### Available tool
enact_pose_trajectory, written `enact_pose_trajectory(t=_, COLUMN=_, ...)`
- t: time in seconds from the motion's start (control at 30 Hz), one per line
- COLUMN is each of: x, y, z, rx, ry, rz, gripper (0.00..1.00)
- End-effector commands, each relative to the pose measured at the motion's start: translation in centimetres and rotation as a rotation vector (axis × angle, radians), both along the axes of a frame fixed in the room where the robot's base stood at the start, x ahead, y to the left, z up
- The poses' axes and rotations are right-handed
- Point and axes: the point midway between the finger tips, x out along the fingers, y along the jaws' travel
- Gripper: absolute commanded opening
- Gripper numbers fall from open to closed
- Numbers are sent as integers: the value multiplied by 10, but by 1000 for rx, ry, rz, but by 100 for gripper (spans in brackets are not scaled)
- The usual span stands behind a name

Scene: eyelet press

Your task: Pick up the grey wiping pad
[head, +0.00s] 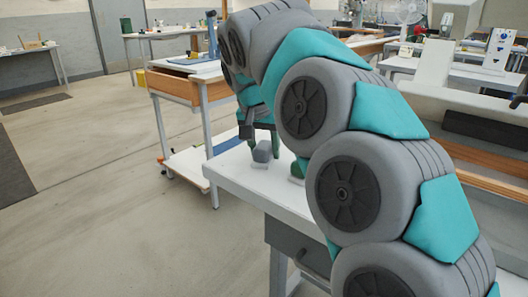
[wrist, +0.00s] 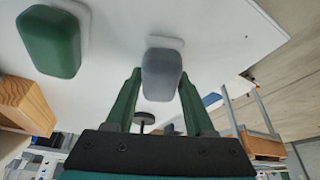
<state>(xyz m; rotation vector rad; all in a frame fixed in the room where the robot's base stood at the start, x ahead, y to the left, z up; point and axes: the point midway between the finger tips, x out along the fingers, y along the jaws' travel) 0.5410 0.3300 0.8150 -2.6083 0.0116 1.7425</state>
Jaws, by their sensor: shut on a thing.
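The grey wiping pad (head: 262,151) is at the left end of the white table, under my gripper (head: 261,138). In the wrist view the grey pad (wrist: 162,74), with a pale layer at its far end, sits between the two green fingers of my gripper (wrist: 160,88). The gripper is shut on it. I cannot tell whether the pad touches the table or is slightly above it.
A green pad (wrist: 48,41) with a pale base lies beside it on the white table (wrist: 225,22); it also shows partly behind my arm in the head view (head: 297,169). A wooden block (wrist: 27,105) is at the wrist view's left. Open floor (head: 110,215) lies left of the table.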

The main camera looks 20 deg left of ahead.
Motion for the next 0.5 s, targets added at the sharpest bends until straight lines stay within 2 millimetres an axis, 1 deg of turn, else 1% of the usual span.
enact_pose_trajectory(t=0.17, x=0, y=0, z=3, rx=0, ry=0, rz=-1, gripper=0)
enact_pose_trajectory(t=0.27, x=1, y=0, z=8, rx=0, ry=-1, rz=-2, gripper=0)
enact_pose_trajectory(t=0.37, x=1, y=-1, z=17, rx=1, ry=-2, rz=-5, gripper=0)
enact_pose_trajectory(t=0.5, x=2, y=0, z=34, rx=1, ry=-2, rz=-4, gripper=0)
